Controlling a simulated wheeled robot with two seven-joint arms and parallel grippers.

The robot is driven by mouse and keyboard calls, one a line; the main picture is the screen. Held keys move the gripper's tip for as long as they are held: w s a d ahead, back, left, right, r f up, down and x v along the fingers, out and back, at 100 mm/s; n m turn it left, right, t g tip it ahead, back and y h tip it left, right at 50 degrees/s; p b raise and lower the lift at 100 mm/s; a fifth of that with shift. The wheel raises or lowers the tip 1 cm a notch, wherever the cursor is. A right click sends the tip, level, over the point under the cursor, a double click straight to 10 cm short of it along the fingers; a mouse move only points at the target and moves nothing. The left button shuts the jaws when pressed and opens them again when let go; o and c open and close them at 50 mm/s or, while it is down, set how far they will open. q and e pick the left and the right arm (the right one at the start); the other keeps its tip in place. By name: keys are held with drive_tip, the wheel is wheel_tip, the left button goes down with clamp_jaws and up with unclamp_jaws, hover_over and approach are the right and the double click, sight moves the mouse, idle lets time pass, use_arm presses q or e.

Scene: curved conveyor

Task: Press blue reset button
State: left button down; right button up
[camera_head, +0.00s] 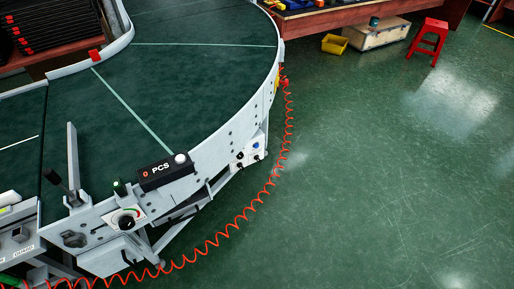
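A small blue button (255,145) shows on a light control panel (247,153) on the outer side wall of the curved conveyor (190,75). Darker round parts sit beside and below it on the same panel, too small to make out. I cannot read any label there. Neither of my grippers is in the view, and nothing covers the blue button.
A black PCS box (166,172) and a panel with a dial (126,219) sit on the conveyor's near edge. A coiled red cable (236,221) runs along its outer side. A red stool (428,41) stands far right. The green floor (385,190) is clear.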

drive_tip(key=shift+w+a+f, duration=0.1)
drive_tip(key=shift+w+a, duration=0.05)
idle(0.8)
wheel_tip(320, 180, down, 5)
drive_tip(key=b, duration=0.5)
drive_tip(key=shift+c, duration=0.4)
drive_tip(key=shift+c, duration=0.2)
